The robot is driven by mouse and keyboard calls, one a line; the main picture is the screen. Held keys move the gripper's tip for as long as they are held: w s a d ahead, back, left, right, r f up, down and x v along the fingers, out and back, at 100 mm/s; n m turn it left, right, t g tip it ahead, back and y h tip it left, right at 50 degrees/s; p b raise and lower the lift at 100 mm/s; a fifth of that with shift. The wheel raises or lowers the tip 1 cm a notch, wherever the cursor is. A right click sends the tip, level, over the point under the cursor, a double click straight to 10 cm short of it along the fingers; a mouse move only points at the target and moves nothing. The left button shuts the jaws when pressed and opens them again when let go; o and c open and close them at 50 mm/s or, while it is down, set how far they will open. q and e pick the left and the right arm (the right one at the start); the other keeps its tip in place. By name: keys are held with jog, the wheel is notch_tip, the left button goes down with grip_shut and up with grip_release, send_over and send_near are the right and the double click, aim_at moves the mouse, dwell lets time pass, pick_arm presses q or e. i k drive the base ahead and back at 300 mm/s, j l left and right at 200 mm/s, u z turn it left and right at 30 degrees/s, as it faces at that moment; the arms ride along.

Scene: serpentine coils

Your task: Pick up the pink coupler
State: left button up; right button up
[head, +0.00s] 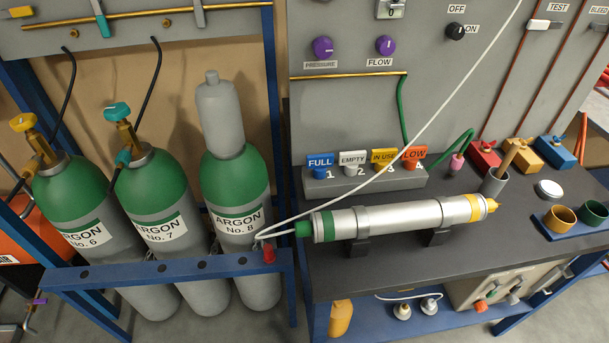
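The pink coupler (457,161) is a small pink piece at the end of a green hose (458,142). It sits at the back of the dark bench, just right of the red LOW tag (414,153) and left of a grey cup (493,182). Neither of my grippers is in view.
A silver cylinder (385,219) lies on cradles along the front of the bench (400,262). A thin white line (440,108) crosses diagonally in front of the panel. Red (484,155) and yellow valve blocks stand right of the coupler. Argon bottles (237,180) stand racked at left.

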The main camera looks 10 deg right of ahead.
aim_at(457, 161)
jog(key=z, duration=1.25)
jog(key=i+l+z, duration=0.1)
jog(key=l, duration=0.2)
